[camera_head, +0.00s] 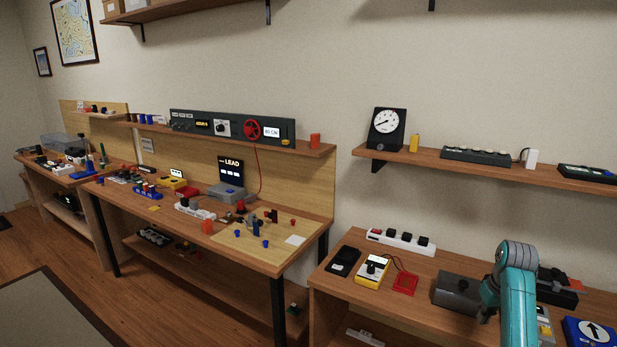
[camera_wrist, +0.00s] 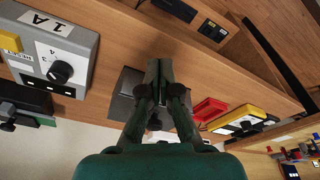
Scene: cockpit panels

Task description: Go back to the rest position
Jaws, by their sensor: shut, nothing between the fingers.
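My teal arm rises over the right-hand desk in the head view, and my gripper (camera_head: 487,304) points down at the desk, partly hidden by the arm. In the wrist view my gripper (camera_wrist: 159,66) has its dark fingers together with nothing between them. Behind the fingers is a dark grey box (camera_wrist: 123,100), which also shows left of my arm in the head view (camera_head: 452,290). I cannot tell whether the fingers touch it.
A yellow meter (camera_head: 372,271) and a red tray (camera_head: 405,284) lie left of the box. A white power strip (camera_head: 401,242) lies behind. A blue arrow panel (camera_head: 590,332) is right of my arm. A shelf (camera_head: 470,163) hangs above the desk.

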